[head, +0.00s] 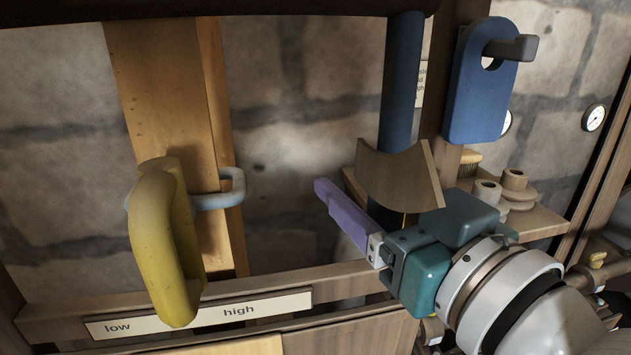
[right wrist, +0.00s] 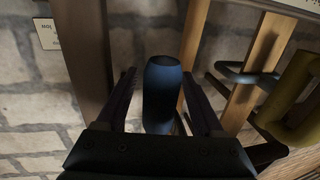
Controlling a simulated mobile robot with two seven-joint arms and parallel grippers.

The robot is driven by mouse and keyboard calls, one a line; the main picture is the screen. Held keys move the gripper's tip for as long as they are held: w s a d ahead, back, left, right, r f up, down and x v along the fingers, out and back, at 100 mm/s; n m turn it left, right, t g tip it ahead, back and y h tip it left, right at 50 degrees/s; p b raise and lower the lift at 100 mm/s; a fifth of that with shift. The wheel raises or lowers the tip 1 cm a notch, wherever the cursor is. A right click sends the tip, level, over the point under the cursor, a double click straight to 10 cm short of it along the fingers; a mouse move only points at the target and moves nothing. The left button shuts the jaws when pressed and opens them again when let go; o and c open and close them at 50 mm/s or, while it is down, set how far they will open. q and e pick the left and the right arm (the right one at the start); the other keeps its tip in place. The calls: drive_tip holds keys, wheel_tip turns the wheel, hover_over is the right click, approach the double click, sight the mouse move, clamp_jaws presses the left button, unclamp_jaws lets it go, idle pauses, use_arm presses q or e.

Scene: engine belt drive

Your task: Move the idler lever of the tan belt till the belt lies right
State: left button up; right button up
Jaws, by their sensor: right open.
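The tan belt (head: 160,90) runs vertically at the left of the head view as a wide strand, with a narrower strand (head: 212,70) beside it. A grey-blue loop (head: 226,193) reaches around the strands. A thick yellow curved handle (head: 166,245) hangs in front of the belt; it also shows in the right wrist view (right wrist: 301,88). My right gripper (head: 324,188), with purple fingers, is to the right of the handle and apart from it. Its fingers stand open around a dark blue cylinder (right wrist: 161,95) in the wrist view; contact is not visible. I cannot tell which part is the idler lever.
A plate marked low and high (head: 200,314) is on the rail below the handle. A blue upright pole (head: 400,80) and a curved brown piece (head: 400,178) are near my right gripper. A blue tag (head: 478,95) hangs at upper right. A wooden shelf (head: 535,222) holds spools.

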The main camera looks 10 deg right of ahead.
drive_tip(key=c, duration=0.9)
clamp_jaws()
idle(0.4)
